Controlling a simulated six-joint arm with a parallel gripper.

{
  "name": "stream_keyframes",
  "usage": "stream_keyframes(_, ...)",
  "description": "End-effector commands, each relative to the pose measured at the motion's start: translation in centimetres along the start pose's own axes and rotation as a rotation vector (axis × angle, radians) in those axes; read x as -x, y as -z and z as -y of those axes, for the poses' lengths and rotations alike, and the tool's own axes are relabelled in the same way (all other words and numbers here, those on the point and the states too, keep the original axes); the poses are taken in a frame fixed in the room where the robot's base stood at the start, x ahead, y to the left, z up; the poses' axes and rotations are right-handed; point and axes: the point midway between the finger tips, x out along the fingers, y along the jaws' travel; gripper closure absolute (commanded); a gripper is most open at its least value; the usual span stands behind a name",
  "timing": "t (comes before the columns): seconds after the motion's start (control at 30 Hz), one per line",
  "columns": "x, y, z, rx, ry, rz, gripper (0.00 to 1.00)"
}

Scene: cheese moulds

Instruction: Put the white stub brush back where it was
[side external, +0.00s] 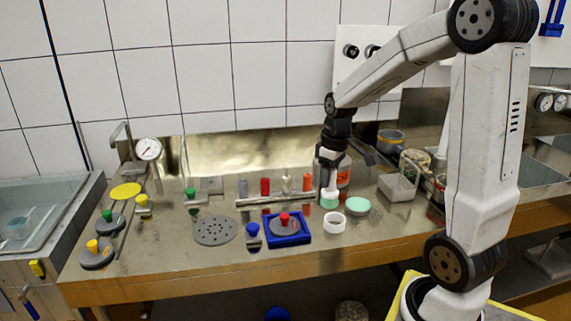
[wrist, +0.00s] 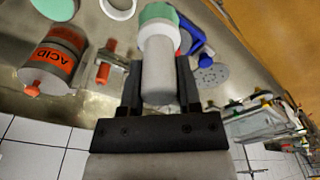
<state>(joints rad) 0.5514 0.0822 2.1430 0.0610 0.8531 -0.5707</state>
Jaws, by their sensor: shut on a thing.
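My gripper (side external: 331,160) points down over the right-middle of the steel bench and is shut on the white stub brush (side external: 330,191). In the wrist view, the brush's pale handle (wrist: 157,78) lies between the two fingers of my gripper (wrist: 160,88), and its mint-green end (wrist: 158,13) points away from the wrist. In the side view the mint end is down, close to the bench; I cannot tell whether it touches. A steel rail (side external: 262,199) with several coloured pieces stands to the left of the brush.
A white ring (side external: 334,223) and a mint disc (side external: 357,206) lie in front of the brush. An orange-labelled acid container (side external: 344,174) stands close behind my gripper. A blue square frame (side external: 289,239) and a grey perforated disc (side external: 215,230) lie to the left.

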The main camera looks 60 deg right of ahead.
Motion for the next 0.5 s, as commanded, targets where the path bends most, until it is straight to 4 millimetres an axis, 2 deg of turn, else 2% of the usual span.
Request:
stream_keyframes(0.03, 0.4, -1.3, -0.3, -0.009, -0.002, -0.006, 1.0)
stream_keyframes(0.3, 1.2, -7.3, -0.8, -0.024, -0.005, -0.03, 1.0)
stream_keyframes(0.5, 1.2, -10.2, -0.4, -0.03, -0.008, -0.041, 1.0)
